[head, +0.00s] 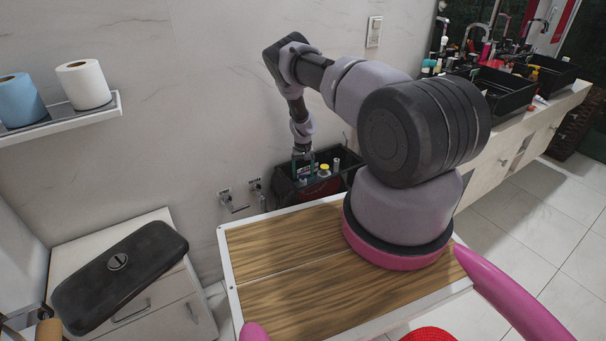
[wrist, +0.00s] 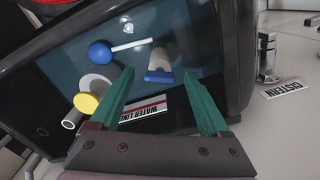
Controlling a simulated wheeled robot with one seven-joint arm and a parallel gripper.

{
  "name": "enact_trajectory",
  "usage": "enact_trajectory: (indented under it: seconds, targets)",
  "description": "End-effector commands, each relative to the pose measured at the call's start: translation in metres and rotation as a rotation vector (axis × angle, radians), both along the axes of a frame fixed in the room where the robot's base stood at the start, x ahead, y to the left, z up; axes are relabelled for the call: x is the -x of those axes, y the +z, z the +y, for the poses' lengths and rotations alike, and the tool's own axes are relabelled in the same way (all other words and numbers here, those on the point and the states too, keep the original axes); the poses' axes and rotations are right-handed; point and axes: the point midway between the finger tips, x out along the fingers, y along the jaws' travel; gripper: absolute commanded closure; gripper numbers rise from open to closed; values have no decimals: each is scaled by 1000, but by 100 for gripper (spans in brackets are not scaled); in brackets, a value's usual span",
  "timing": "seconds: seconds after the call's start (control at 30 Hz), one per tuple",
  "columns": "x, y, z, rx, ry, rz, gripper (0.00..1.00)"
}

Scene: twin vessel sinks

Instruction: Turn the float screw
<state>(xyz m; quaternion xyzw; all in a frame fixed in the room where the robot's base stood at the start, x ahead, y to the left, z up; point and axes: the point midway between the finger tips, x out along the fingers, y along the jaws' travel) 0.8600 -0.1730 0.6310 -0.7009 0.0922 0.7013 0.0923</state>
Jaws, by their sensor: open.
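An open black cistern tank (head: 342,178) stands against the wall beyond the wooden top. My gripper (head: 302,156) reaches down into its left part. In the wrist view my gripper (wrist: 158,73) is open, with two green fingers pointing into the tank. A white-and-blue tapered piece (wrist: 160,66) shows between and beyond the fingertips; I cannot tell whether they touch it. A blue ball (wrist: 100,53) with a white rod (wrist: 132,44) lies to its left. A yellow cap (wrist: 87,103) on a white disc is left of the fingers. I cannot tell for sure which part is the float screw.
A "WATER LINE" label (wrist: 146,108) is on the tank's inner wall. A chrome valve (wrist: 268,58) and "CISTERN" label (wrist: 285,88) are outside the tank. A black lid (head: 150,262) lies on a white cabinet (head: 150,320). Black sinks (head: 503,90) stand at right.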

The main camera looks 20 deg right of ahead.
Motion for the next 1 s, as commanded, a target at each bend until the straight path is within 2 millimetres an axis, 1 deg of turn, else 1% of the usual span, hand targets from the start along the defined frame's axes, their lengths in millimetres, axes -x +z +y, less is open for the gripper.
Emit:
enact_trajectory:
  seconds: [0.1,0.33,0.37,0.4,0.47,0.5,0.57,0.67,0.77,1.0]
  targets:
    - [0,-5,0,0,1,-1,20]
    - [0,-5,0,0,0,-1,20]
    - [0,-5,0,0,0,-1,24]
    - [0,-5,0,0,0,-1,39]
    - [0,-5,0,0,0,-1,62]
    - [0,-5,0,0,0,-1,77]
    - [0,-5,0,0,0,-1,100]
    - [0,-5,0,0,-4,0,100]
    - [0,-5,0,-1,-46,-1,100]
    - [-1,-5,1,-1,-296,-1,100]
